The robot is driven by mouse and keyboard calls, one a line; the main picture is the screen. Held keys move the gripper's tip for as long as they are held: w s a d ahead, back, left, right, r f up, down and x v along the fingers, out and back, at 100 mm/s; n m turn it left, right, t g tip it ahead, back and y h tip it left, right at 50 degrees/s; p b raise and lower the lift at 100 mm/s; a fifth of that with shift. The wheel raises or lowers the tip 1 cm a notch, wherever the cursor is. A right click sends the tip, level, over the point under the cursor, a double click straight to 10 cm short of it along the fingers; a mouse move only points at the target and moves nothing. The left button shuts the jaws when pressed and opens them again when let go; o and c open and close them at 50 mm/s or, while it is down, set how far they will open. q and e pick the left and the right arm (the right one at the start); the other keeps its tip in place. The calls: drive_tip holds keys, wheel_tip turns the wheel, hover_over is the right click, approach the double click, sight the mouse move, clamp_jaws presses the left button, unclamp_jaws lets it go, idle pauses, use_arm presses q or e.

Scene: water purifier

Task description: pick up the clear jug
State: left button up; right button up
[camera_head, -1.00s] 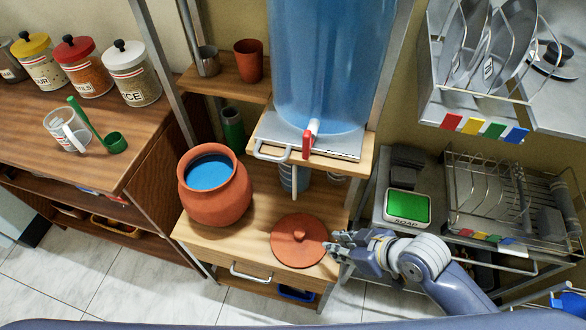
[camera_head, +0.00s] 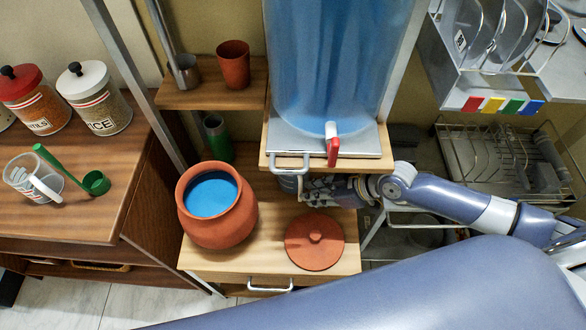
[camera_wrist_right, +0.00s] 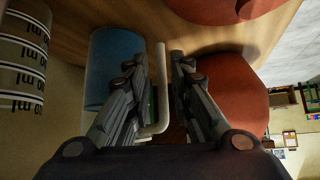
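A see-through bluish jug (camera_wrist_right: 112,65) with a white handle (camera_wrist_right: 160,90) fills the left middle of the right wrist view. In the head view only a sliver of it (camera_head: 288,183) shows below the dispenser shelf. My right gripper (camera_head: 325,187) reaches in under this shelf. In the right wrist view its fingers (camera_wrist_right: 158,72) are apart, with the white handle between them; I see no clear grip on it. Another clear measuring jug (camera_head: 34,178) with a white handle stands on the left counter. My left gripper is not in view.
A clay pot (camera_head: 220,228) of blue water and a clay lid (camera_head: 315,242) are close to the right gripper. The water dispenser (camera_head: 330,70) with its red tap (camera_head: 333,150) is just above. A cylinder with ml marks (camera_wrist_right: 20,60) is at the wrist view's left.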

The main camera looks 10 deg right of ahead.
sight(300, 201)
drive_tip(key=shift+x, duration=1.1)
drive_tip(key=x, duration=0.3)
drive_tip(key=shift+w+a, duration=0.1)
drive_tip(key=shift+a, duration=0.15)
drive_tip(key=shift+f, duration=0.15)
clamp_jaws()
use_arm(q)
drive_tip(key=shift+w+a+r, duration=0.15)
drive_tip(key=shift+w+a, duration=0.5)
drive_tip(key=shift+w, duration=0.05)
use_arm(e)
drive_tip(key=shift+w+a+r, duration=0.1)
drive_tip(key=shift+w+r, duration=0.1)
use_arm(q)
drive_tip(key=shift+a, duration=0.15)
